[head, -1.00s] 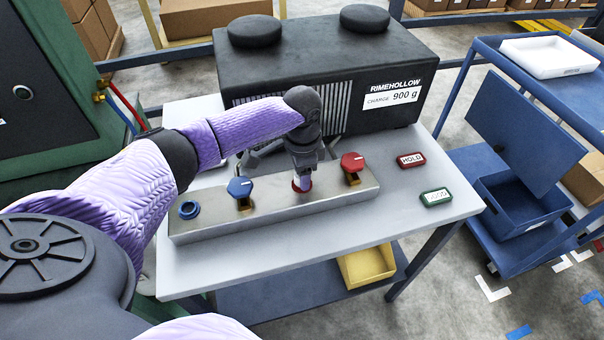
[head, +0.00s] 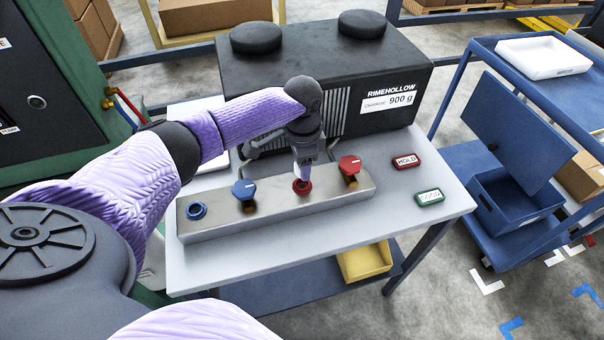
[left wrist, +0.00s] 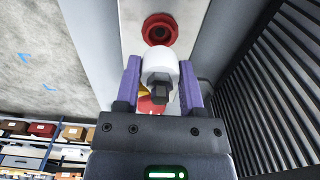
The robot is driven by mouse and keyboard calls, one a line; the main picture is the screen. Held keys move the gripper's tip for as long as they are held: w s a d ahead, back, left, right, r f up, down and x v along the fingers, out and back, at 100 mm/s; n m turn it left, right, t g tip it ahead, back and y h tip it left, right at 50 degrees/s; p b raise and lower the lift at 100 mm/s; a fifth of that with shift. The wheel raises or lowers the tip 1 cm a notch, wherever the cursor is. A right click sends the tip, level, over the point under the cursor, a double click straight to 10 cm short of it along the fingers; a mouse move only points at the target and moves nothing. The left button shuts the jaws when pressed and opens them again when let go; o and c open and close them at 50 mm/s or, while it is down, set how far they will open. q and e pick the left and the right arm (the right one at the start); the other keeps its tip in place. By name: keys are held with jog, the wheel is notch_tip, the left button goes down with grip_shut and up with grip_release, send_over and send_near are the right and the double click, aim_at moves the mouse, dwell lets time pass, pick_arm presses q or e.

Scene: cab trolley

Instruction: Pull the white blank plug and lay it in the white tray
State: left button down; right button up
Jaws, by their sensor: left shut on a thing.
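The white blank plug (left wrist: 160,62) is held between the two purple fingers of my left gripper (left wrist: 160,84), as the left wrist view shows. The red port (left wrist: 160,28) has an open dark hole, and the plug is apart from it. In the head view my left gripper (head: 304,168) points down just above the red port (head: 302,187); the plug is mostly hidden by the fingers there. The white tray (head: 530,71) lies on the top shelf of the blue trolley at the far right. My right gripper is not in view.
The metal manifold (head: 270,212) also carries a blue port (head: 196,211), a blue valve (head: 244,192) and a red valve (head: 349,168). A black unit (head: 345,105) stands behind. HOLD (head: 406,161) and green (head: 430,197) labels lie right. A raised blue panel (head: 515,130) stands below the tray.

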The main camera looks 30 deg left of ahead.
pick_arm(q)
jog(key=shift+r+p, duration=0.9)
jog(key=shift+r, duration=0.1)
